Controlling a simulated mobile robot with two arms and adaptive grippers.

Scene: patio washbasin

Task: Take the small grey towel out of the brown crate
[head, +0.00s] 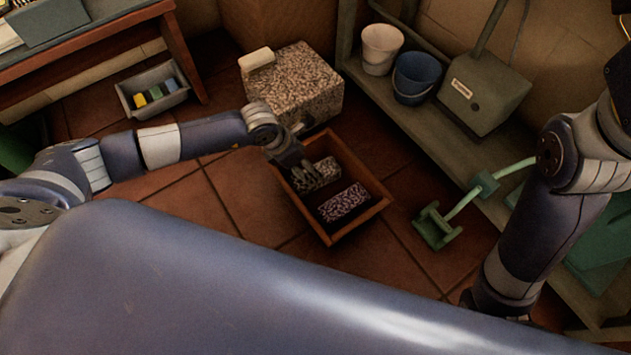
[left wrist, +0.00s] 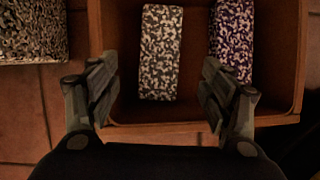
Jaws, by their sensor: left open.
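The brown crate (head: 381,205) stands on the tiled floor and shows in the left wrist view (left wrist: 297,75). Inside lie two speckled folded towels side by side. The grey-and-cream one (head: 325,172), also in the left wrist view (left wrist: 161,50), is nearest my left gripper. The other has purple-and-white speckles (head: 345,203) and shows at the right of the left wrist view (left wrist: 233,40). My left gripper (head: 308,170) is open over the crate; in the left wrist view (left wrist: 158,78) its fingers appear on either side of the grey towel. Contact cannot be told. My right gripper is hidden.
A grey tray (head: 128,99) lies left. A shelf holds white (head: 382,45) and blue (head: 416,75) buckets. A green tool (head: 437,228) lies right of the crate.

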